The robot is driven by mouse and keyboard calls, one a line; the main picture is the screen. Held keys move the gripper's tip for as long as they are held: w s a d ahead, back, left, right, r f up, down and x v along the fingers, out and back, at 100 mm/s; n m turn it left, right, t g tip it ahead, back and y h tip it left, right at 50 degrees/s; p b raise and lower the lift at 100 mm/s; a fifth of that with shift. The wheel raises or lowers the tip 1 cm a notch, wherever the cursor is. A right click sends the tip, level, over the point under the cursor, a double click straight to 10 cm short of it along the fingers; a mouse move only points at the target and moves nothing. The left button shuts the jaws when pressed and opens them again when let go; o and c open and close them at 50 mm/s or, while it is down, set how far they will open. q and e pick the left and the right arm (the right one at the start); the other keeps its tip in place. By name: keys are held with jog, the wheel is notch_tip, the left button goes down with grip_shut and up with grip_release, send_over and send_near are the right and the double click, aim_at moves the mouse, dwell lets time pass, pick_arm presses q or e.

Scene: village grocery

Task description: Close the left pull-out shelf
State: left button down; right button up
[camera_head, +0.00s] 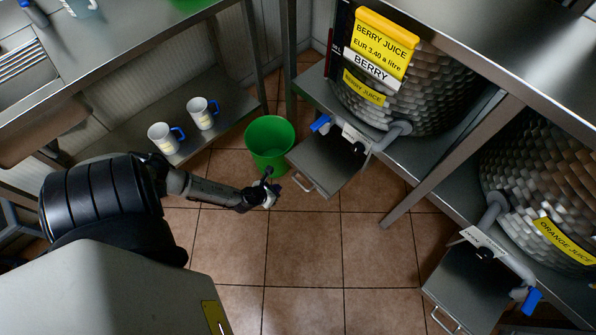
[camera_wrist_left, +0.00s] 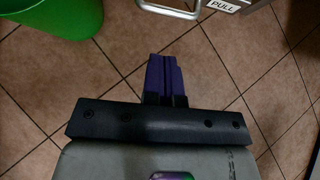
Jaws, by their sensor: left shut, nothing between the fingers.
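The left pull-out shelf (camera_head: 326,163) is a flat grey metal tray. It sticks out below the berry juice barrel (camera_head: 430,88), with a bar handle on its front edge. My left gripper (camera_head: 274,191) is in front of the shelf, a little left of the handle, and looks apart from it. In the left wrist view its fingers (camera_wrist_left: 164,74) are together and empty. The shelf's handle (camera_wrist_left: 168,12) and a PULL label show at the top of that view. My right gripper is not in view.
A green bucket (camera_head: 270,140) stands on the floor just left of the shelf. Two mugs stand on a low shelf at left. A second pull-out shelf (camera_head: 462,290) is out under the orange juice barrel (camera_head: 545,190). The tiled floor in front is clear.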

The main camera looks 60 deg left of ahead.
pick_arm(q)
jog(key=b, duration=0.6)
send_near(303, 175)
jog(key=f, duration=0.4)
jog(key=shift+w+d, duration=0.1)
jog(key=shift+w, duration=0.3)
jog(key=shift+w+a+b, duration=0.15)
jog(key=shift+w+b, duration=0.1)
jog(key=shift+w, duration=0.3)
jog(key=shift+w+a+b, duration=0.15)
jog(key=shift+w+b, duration=0.05)
jog(key=shift+w, duration=0.35)
jog(key=shift+w+a, duration=0.2)
jog(key=shift+w, duration=0.4)
jog(key=shift+w+a+r+b, duration=0.1)
jog(key=shift+w+b, duration=0.15)
jog(key=shift+b, duration=0.05)
